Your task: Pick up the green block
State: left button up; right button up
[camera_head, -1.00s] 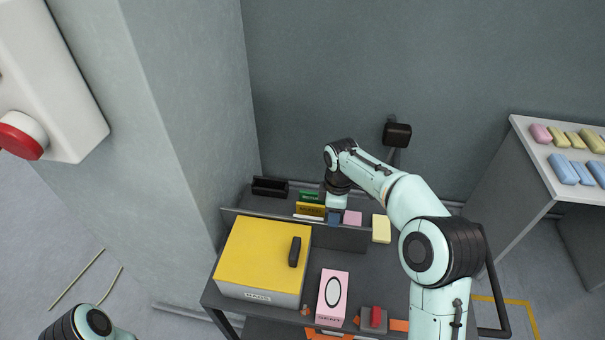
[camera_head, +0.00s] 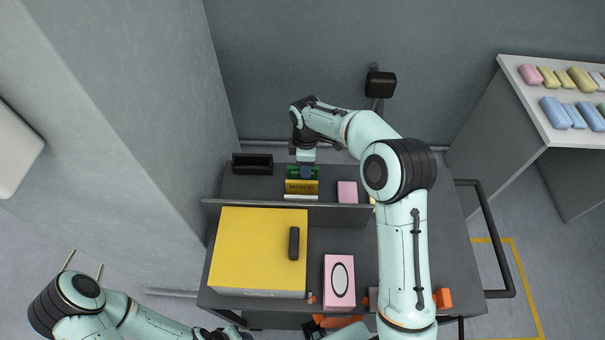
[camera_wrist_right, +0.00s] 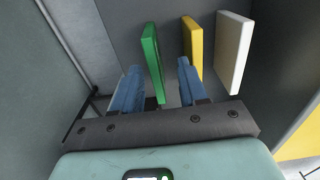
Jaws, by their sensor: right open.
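The green block (camera_wrist_right: 151,60) stands on edge as a thin slab in the right wrist view. The two blue fingers of my right gripper (camera_wrist_right: 158,92) are open, one to each side of its near end. In the head view the green block (camera_head: 292,173) is partly hidden behind my right gripper (camera_head: 306,172), which reaches down over it from the back. I cannot tell whether a finger touches it. My left arm crosses the bottom left of the head view, but its gripper is not seen.
A yellow block (camera_wrist_right: 193,45) and a white block (camera_wrist_right: 233,50) stand beside the green one.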

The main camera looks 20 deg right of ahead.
aim_at(293, 172)
jog(key=f, duration=0.5)
jog(key=shift+w+f, duration=0.3)
jog(key=shift+w, duration=0.1)
grip_shut()
